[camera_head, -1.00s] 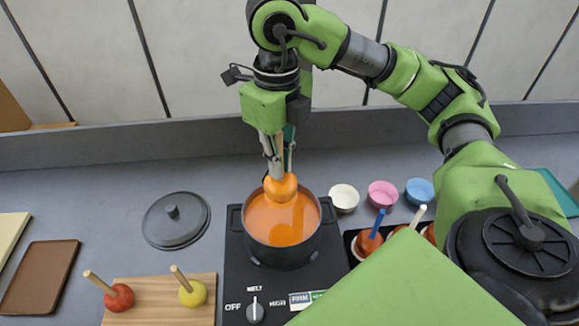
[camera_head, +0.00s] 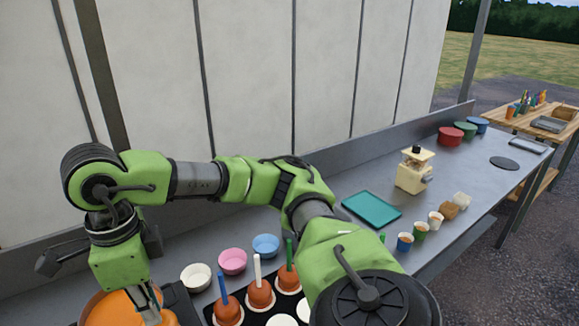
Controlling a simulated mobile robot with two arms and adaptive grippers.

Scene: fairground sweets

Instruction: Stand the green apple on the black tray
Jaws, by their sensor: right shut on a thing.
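My right gripper (camera_head: 148,302) is at the lower left, pointing down at the pot of orange coating (camera_head: 106,310). It is shut on an apple stick; the orange-coated apple (camera_head: 165,318) under it is cut by the bottom edge, and the coating hides its own colour. The black tray (camera_head: 258,316) is at the bottom centre, partly cut off. Coated apples with a blue stick (camera_head: 228,311), a white stick (camera_head: 261,294) and a green stick (camera_head: 288,279) stand on it on white discs. Empty white discs (camera_head: 303,311) lie nearer. My left gripper is not in view.
White (camera_head: 196,277), pink (camera_head: 232,261) and blue (camera_head: 266,246) bowls stand behind the tray. A teal tray (camera_head: 371,208), a cream machine (camera_head: 413,172) and small cups (camera_head: 405,242) stand to the right. My right arm crosses above the counter.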

